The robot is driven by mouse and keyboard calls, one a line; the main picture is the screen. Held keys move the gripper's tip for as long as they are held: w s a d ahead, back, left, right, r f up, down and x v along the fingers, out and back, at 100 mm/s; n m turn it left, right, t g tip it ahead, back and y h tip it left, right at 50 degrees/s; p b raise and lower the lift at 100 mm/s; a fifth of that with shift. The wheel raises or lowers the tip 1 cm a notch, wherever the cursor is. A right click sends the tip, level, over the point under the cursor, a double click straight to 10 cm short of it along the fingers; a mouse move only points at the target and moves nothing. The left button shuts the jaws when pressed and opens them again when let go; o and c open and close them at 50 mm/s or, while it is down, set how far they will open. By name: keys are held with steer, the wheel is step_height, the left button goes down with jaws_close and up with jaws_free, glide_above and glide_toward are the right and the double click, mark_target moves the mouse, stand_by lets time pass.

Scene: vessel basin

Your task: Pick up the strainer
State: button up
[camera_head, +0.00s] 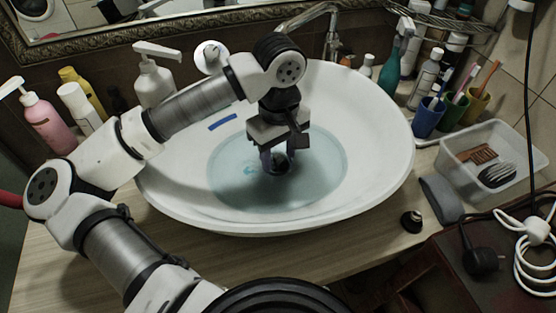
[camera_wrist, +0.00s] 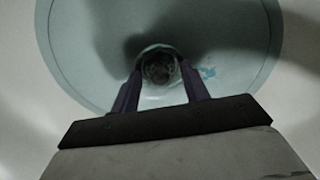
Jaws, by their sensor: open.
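The strainer (camera_wrist: 158,69) looks like a small dark round piece in the drain at the bottom of the white basin (camera_head: 375,140), under shallow bluish water (camera_head: 320,175). My gripper (camera_head: 277,160) points down into the basin over the drain. In the wrist view, its two purple fingers (camera_wrist: 161,80) are open, one on each side of the strainer. I cannot tell whether they touch it. In the head view the gripper hides most of the strainer.
The faucet (camera_head: 332,40) stands behind the basin. A soap pump bottle (camera_head: 154,78) stands at its back left. Cups with toothbrushes (camera_head: 428,118) and a clear tray (camera_head: 500,150) are at the right. A small dark round object (camera_head: 411,221) lies on the counter.

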jaws_close()
steer(key=shift+r, duration=0.1)
